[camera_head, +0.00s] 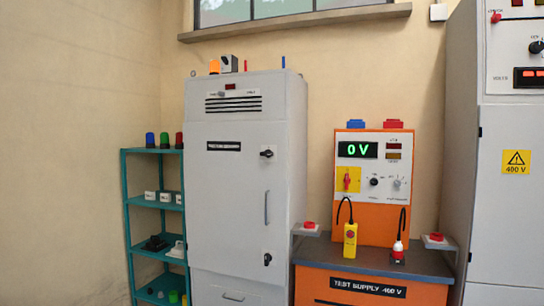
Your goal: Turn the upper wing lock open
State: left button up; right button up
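The grey cabinet (230,200) stands in the middle left of the head view with its door closed. The upper wing lock (266,153) is a small black piece on a light plate at the door's right side, above the long door handle (266,207). Its wing looks roughly level, but it is too small to tell its exact angle. A similar lower wing lock (267,259) sits below the handle and looks more upright. Neither of my grippers is in view.
An orange test supply (374,214) reading 0 V stands on a bench (414,261) right of the cabinet, with a yellow pendant (350,241). A teal shelf (127,200) stands at left. A tall grey cabinet (506,220) is at far right.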

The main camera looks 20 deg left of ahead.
aim_at(267, 153)
jog(key=i+j, duration=0.25)
jog(key=i, duration=0.15)
jog(key=i+j, duration=0.25)
jog(key=i, duration=0.15)
jog(key=i+j, duration=0.25)
jog(key=i, duration=0.2)
